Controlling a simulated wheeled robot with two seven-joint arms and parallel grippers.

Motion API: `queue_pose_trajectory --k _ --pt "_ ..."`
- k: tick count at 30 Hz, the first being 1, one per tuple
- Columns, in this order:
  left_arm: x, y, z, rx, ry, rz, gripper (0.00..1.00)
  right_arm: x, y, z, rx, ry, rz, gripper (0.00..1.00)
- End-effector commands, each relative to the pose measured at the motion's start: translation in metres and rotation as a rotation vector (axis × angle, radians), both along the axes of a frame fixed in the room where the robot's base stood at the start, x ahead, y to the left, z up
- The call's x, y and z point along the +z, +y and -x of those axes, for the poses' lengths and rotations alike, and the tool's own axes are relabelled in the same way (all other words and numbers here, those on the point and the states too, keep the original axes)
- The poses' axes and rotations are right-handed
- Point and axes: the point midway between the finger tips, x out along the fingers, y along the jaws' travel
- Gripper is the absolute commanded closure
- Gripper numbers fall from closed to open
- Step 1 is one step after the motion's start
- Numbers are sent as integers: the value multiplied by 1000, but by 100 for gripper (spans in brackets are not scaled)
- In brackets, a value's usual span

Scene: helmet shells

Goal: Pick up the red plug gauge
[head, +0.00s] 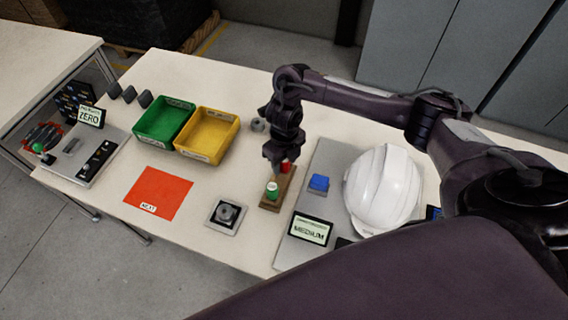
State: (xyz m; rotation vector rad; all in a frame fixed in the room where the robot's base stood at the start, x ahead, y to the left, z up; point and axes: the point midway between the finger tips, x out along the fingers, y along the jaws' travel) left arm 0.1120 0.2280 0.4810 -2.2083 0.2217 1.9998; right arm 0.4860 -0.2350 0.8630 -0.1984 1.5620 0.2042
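The red plug gauge (287,168) stands upright in a brown wooden stand (268,204), at its far end. Only part of its red top shows, because my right gripper (279,160) points straight down over it and hides the rest. The fingers are right at the red top; whether they touch it or are closed around it cannot be made out. A green plug gauge (272,189) with a pale top stands in the near part of the same stand. My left gripper is out of the picture.
A white helmet (382,190) sits on a grey plate right of the stand, with a blue block (318,183) and a "MEDIUM" display (309,229). Left are a grey fixture (226,214), a red-orange mat (158,194), yellow (235,128) and green (190,112) bins.

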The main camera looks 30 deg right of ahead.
Motion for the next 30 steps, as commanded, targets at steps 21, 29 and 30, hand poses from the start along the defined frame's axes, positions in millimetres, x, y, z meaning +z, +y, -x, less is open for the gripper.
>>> queue_pose_trajectory --k 21,29,30 --pt "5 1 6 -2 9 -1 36 17 -1 -2 2 -5 1 88" --pt "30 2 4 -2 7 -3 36 80 -1 -3 4 -11 2 88" --pt "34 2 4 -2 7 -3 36 92 -1 -3 3 -10 3 88"
